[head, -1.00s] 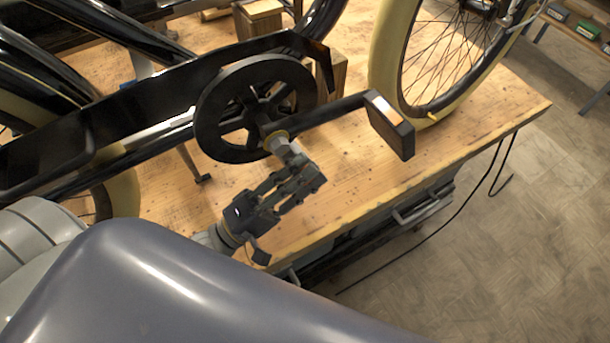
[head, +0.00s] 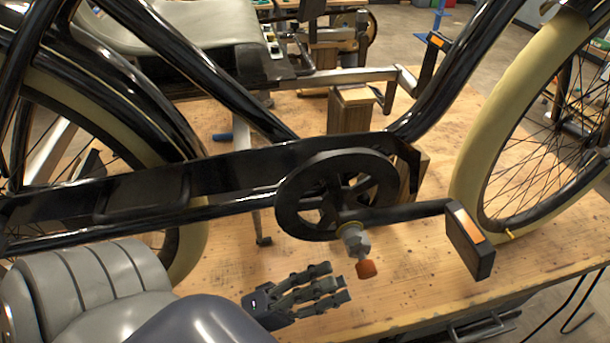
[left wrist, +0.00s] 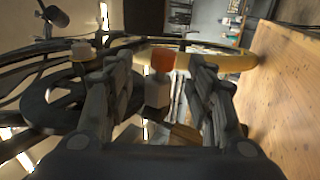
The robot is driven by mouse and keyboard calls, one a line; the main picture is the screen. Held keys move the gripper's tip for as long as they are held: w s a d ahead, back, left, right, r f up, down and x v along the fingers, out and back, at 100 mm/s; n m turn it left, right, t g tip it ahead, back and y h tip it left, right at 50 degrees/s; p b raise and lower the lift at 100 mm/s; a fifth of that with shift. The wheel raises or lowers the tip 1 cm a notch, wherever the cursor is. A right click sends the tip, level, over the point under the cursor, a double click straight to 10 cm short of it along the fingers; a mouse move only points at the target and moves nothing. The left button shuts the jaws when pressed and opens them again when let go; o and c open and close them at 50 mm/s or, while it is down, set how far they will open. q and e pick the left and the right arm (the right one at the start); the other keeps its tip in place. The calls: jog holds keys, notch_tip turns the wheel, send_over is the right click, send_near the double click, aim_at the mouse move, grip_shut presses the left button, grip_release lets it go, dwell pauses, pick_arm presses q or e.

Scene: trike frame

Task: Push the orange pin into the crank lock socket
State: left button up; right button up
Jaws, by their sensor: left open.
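The orange pin (head: 366,268) sticks out of the grey crank lock socket (head: 354,240), with a short grey length showing between its orange head and the socket. The socket sits at the hub of the black crank (head: 410,211). In the left wrist view the orange pin head (left wrist: 162,60) and the grey socket (left wrist: 158,92) appear between the two finger sides. My left gripper (head: 338,284) is open and empty, its fingers just left of and below the pin, apart from it in the head view. How deep the pin sits is hidden. My right gripper is not in view.
The black chainring (head: 298,190) and a pedal (head: 470,240) flank the socket. The front wheel (head: 480,170) stands at right. A wooden block (head: 350,108) is behind the frame. The wooden bench top (head: 420,285) is clear in front, ending at its front edge.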

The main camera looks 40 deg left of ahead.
pick_arm(q)
jog(key=shift+v, duration=2.3)
jog(key=shift+d, duration=0.15)
